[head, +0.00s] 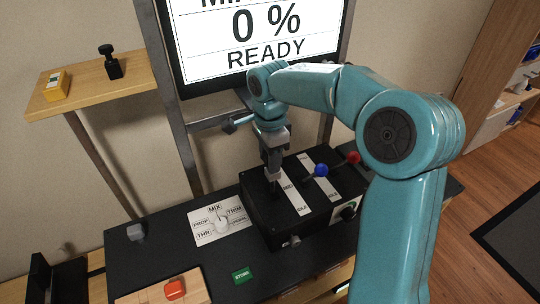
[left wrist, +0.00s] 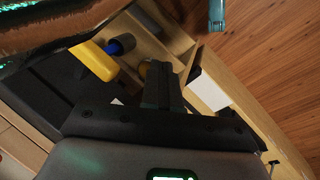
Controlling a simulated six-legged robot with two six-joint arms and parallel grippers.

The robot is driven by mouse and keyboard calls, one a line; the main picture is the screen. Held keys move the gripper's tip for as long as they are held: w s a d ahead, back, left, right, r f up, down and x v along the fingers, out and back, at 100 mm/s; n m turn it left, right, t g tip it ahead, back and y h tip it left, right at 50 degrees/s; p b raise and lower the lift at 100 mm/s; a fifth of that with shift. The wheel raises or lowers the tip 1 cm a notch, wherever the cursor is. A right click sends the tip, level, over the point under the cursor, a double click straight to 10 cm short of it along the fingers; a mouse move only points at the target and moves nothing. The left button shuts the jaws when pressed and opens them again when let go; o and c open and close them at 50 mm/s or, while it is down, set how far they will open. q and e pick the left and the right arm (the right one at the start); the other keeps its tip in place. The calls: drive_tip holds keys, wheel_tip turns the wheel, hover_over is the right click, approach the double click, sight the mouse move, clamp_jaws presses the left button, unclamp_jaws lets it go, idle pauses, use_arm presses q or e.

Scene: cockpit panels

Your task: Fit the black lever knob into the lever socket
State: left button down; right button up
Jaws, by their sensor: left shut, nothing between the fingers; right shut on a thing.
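My right gripper (head: 273,183) points down over the left end of the black lever box (head: 262,213). It is shut on a small dark thing, which I take to be the black lever knob; the fingers mostly hide it. The lever socket is hidden under the gripper, so I cannot tell whether knob and socket touch. To the right on the box stand a blue knob (head: 321,170) and a red knob (head: 353,158) on their levers. My left gripper (left wrist: 160,82) shows in the left wrist view, shut and empty, away from the box.
A white label card (head: 220,221) with a pointer knob lies left of the box. A green block (head: 242,275) and a red piece (head: 174,288) are in front. A wall shelf (head: 92,82) holds a yellow block (head: 55,86) and a black-topped piece (head: 110,62). A screen (head: 262,40) stands behind.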

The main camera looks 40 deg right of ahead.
drive_tip(key=shift+f+b, duration=0.55)
drive_tip(key=shift+f, duration=0.25)
drive_tip(key=o, duration=1.1)
wheel_tip(320, 180, up, 16)
drive_tip(key=shift+r+p, duration=0.2)
drive_tip(key=shift+p, duration=0.9)
